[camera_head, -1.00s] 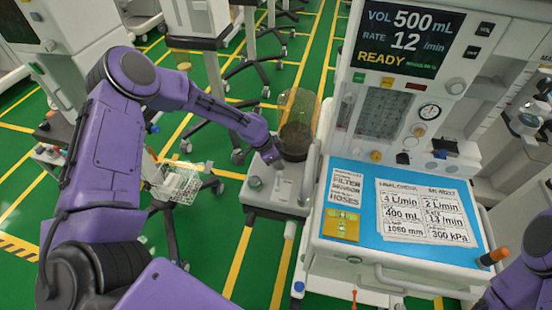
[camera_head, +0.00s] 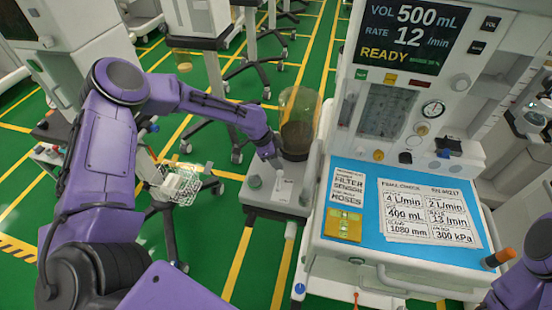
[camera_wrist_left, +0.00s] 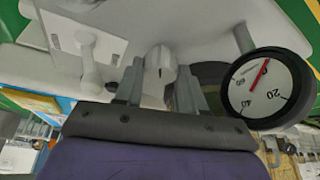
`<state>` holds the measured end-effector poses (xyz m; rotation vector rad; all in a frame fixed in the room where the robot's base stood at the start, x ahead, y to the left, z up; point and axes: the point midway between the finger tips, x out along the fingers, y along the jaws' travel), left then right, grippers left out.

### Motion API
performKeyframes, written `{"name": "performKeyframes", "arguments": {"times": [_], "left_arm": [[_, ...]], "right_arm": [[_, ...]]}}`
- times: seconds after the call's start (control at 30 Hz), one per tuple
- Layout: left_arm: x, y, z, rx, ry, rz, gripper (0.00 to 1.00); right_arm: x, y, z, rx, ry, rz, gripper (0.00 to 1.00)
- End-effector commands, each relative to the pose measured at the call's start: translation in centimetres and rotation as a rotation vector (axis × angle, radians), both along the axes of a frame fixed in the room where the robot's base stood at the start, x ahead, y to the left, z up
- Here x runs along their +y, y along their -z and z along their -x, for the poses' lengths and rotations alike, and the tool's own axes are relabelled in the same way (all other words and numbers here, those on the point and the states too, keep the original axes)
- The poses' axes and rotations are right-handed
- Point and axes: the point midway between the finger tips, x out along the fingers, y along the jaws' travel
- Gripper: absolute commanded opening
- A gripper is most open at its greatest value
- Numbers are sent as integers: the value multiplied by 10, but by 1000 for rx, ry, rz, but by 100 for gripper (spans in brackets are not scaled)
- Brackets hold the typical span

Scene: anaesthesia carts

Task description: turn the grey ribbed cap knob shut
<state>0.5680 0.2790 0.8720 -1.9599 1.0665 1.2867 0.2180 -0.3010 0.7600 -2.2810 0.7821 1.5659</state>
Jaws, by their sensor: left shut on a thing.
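My left gripper (camera_head: 279,166) reaches down to the white unit beside the amber canister in the head view. In the left wrist view its two grey fingers (camera_wrist_left: 160,75) stand on either side of a pale grey rounded knob (camera_wrist_left: 160,62), and the gripper is shut on it. This looks like the cap knob; its ribs cannot be made out. In the head view the knob is hidden by the gripper. My right gripper is out of view; only a purple part of that arm shows at the lower right.
A round gauge (camera_wrist_left: 268,88) with a red needle sits close right of the fingers in the wrist view. The amber canister (camera_head: 298,120) stands just behind the gripper. The anaesthesia cart's blue top (camera_head: 365,228) lies to the right, a wire basket (camera_head: 180,185) to the left.

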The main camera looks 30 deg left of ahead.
Motion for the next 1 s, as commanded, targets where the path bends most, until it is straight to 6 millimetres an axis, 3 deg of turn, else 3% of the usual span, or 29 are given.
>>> {"name": "performKeyframes", "arguments": {"times": [0.07, 0.1, 0.17, 0.57, 1.0], "left_arm": [[0, 1, 1, 3, 1, -1, 9], [0, 1, 1, 3, 1, -1, 49], [0, 1, 1, 3, 1, -1, 64], [2, -6, 1, -2, -1, 0, 64], [30, -87, 21, -1, 0, 0, 64]], "right_arm": [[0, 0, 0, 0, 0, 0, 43], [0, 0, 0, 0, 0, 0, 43], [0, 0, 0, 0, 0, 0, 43], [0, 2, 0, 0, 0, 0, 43], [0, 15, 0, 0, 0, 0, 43]]}}
